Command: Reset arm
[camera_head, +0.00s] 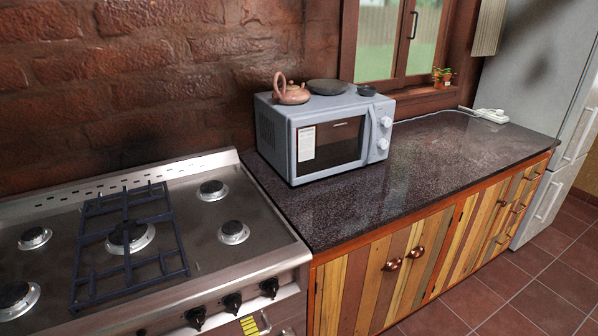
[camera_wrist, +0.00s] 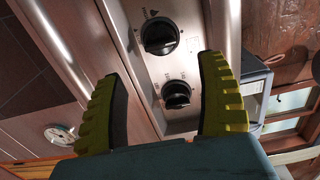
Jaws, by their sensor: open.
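My gripper (camera_wrist: 163,72) is open and empty in the wrist view. Its two ribbed yellow fingers stand wide apart, with nothing between the pads. Beyond the gap are two black stove knobs (camera_wrist: 160,35) on a metal front panel; I cannot tell the exact distance to them. In the head view only a small yellow-striped part of my gripper (camera_head: 250,325) shows at the bottom edge, in front of the stove's front panel. The rest of my arm is out of the head view.
The stove (camera_head: 205,245) with burners and a dark grate is at left. A grey microwave (camera_head: 275,165) stands on the dark counter (camera_head: 430,175), with a teapot (camera_head: 291,94) and dishes on top. Wooden cabinets (camera_head: 400,270) are below; a fridge (camera_head: 545,60) is at right.

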